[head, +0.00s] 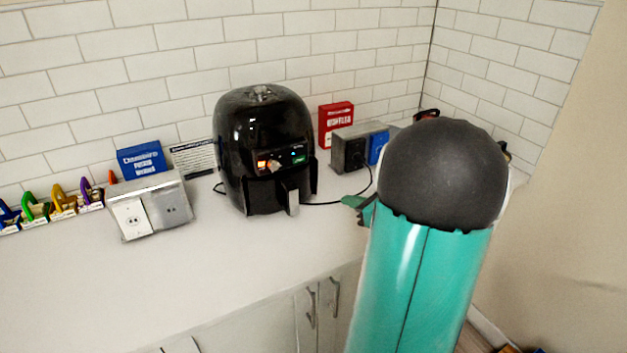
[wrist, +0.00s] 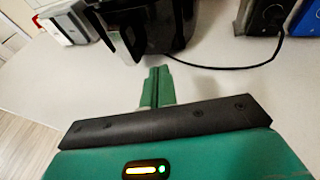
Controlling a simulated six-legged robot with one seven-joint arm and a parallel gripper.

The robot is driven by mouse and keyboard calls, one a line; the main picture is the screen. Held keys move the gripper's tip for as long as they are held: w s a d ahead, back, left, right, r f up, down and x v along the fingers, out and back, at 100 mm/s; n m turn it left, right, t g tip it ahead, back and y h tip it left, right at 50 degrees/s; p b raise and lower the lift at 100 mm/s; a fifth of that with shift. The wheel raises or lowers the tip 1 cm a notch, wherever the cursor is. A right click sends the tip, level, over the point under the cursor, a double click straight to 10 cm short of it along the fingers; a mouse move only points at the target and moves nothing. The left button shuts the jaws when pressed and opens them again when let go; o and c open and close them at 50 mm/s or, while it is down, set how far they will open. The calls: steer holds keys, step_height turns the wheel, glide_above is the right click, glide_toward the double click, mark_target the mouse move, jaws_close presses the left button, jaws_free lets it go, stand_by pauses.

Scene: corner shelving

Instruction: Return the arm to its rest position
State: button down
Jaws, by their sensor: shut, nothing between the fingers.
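My gripper (wrist: 158,75) shows in the wrist view as two green fingers side by side, shut with nothing between them. They point across the white counter toward the base of a black appliance. In the head view only a small green part of my gripper (head: 352,202) shows, left of my arm; the rest is hidden behind my arm. My arm (head: 420,275), a teal link with a dark grey round joint, rises at the right of the head view and covers the right end of the counter.
The black air fryer (head: 265,140) stands mid-counter (head: 240,260). A grey outlet box (head: 150,205) is at its left, another outlet box (head: 350,150) with a cable at its right. A red box (head: 336,122) is behind. The counter's front is clear. A beige wall (head: 560,200) stands at right.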

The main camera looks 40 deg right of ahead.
steer(key=w+a+r+n+g+y, duration=0.1)
steer(key=a+r+n+g+y, duration=0.15)
steer(key=a+n, duration=0.7)
steer(key=w+a+r+n+g+y, duration=0.25)
steer(key=a+n+g, duration=0.2)
steer(key=a, duration=1.05)
steer(key=s+a+r+n+g+h, duration=0.1)
steer(key=s+a+n+h, duration=0.1)
steer(key=s+a+n, duration=0.4)
steer(key=s+a+r+n+h, duration=0.1)
steer(key=s+a+n+h, duration=0.2)
steer(key=n, duration=1.2)
steer(key=s+a, duration=0.2)
steer(key=a, duration=0.3)
steer(key=shift+s+a+r+n+g+h, duration=0.2)
steer(key=shift+s+r+n+g+h, duration=0.1)
steer(key=shift+s+r+g, duration=0.1)
